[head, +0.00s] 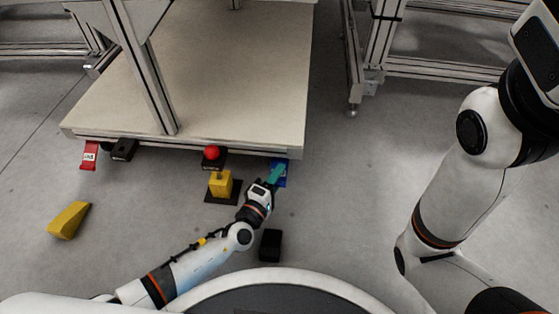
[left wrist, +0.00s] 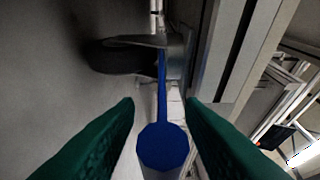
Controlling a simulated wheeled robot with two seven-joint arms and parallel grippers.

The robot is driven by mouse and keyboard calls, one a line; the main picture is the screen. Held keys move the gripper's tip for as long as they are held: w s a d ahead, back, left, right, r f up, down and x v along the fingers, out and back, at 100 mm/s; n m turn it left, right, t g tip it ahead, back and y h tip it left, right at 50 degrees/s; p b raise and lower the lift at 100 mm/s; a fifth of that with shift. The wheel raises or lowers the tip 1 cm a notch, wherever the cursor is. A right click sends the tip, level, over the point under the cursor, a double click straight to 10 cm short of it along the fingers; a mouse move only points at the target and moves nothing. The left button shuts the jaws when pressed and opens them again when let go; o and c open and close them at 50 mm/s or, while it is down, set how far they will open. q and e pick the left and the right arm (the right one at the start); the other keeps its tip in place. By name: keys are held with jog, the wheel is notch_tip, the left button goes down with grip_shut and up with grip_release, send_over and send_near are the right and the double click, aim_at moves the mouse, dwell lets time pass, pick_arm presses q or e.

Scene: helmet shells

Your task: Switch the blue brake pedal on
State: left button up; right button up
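The blue brake pedal (head: 283,181) is at the front right corner of the cart, low under its edge and partly covered by my gripper. In the left wrist view the blue pedal (left wrist: 163,148) shows a rounded end and a thin bar running back to a caster. My left gripper (head: 275,174) reaches it with green fingers. In the left wrist view this gripper (left wrist: 160,103) is open, one finger on each side of the pedal, with gaps visible. Contact cannot be told. My right arm shows at the right; its gripper is out of view.
The cart's pale top (head: 230,75) ends just above the pedal. A red pedal (head: 89,156) is at its left corner. A yellow block (head: 220,184), a red-topped black box (head: 212,156), a yellow wedge (head: 69,220) and a black block (head: 270,245) are nearby. Floor to the right is clear.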

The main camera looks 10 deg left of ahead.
pick_arm(q)
jog(key=shift+w+d, duration=0.15)
jog(key=shift+w, duration=0.15)
grip_shut()
